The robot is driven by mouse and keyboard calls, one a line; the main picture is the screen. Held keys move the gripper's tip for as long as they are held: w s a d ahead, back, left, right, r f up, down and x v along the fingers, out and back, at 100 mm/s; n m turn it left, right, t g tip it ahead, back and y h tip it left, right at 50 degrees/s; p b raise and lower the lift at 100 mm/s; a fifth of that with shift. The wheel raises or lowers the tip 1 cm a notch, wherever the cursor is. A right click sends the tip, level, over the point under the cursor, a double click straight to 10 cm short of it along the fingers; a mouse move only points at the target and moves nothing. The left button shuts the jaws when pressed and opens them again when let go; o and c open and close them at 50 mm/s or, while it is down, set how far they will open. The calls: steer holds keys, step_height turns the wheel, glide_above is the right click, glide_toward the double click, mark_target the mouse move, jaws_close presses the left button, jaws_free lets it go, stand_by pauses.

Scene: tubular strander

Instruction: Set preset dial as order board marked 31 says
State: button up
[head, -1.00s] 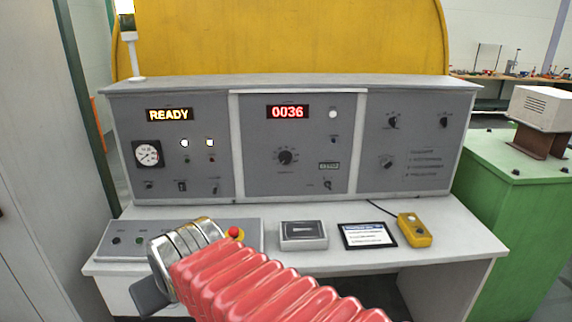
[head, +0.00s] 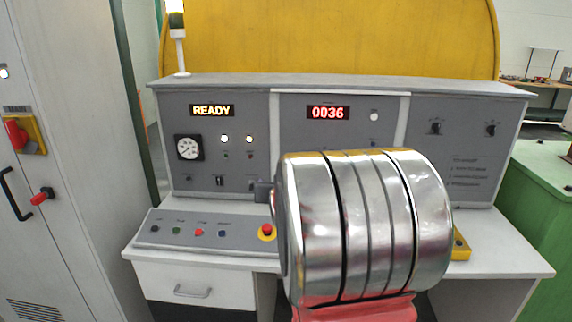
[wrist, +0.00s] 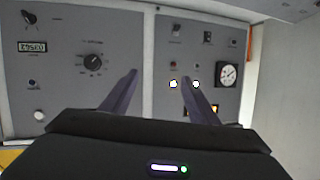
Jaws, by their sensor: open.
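The large black dial (wrist: 93,62), seemingly the preset dial, sits on the console's middle panel in the wrist view, which is upside down. Its pointer setting is too small to read. In the head view my arm hides it. My gripper (wrist: 160,84) is open and empty, its two dark fingers pointing at the console face. The dial appears left of both fingers there, apart from them. The red display (head: 328,112) reads 0036. No board marked 31 can be made out.
The READY display (head: 212,110) is lit, with a gauge (head: 188,147) below it. A red emergency button (head: 267,232) stands on the desk, close to my arm in the picture. A grey cabinet (head: 70,100) with a red switch is at left, a green cabinet (head: 545,200) at right.

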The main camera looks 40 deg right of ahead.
steer(key=s+d+f+m+h, duration=0.1)
steer(key=s+d+f+h, duration=0.1)
steer(key=d, duration=0.7)
steer(key=s+d+f+m+h, duration=0.2)
steer(key=s+d, duration=0.1)
steer(key=d, duration=0.7)
steer(key=shift+s+d+f+t+h, duration=0.15)
steer(key=shift+f+t+h, duration=0.15)
steer(key=shift+t+h, duration=0.1)
steer(key=x, duration=1.3)
steer(key=shift+w+d, duration=0.25)
steer(key=shift+w, duration=0.1)
steer(key=shift+c, duration=0.6)
steer(key=c, duration=0.9)
steer(key=shift+a, duration=0.15)
steer(key=shift+c, duration=0.2)
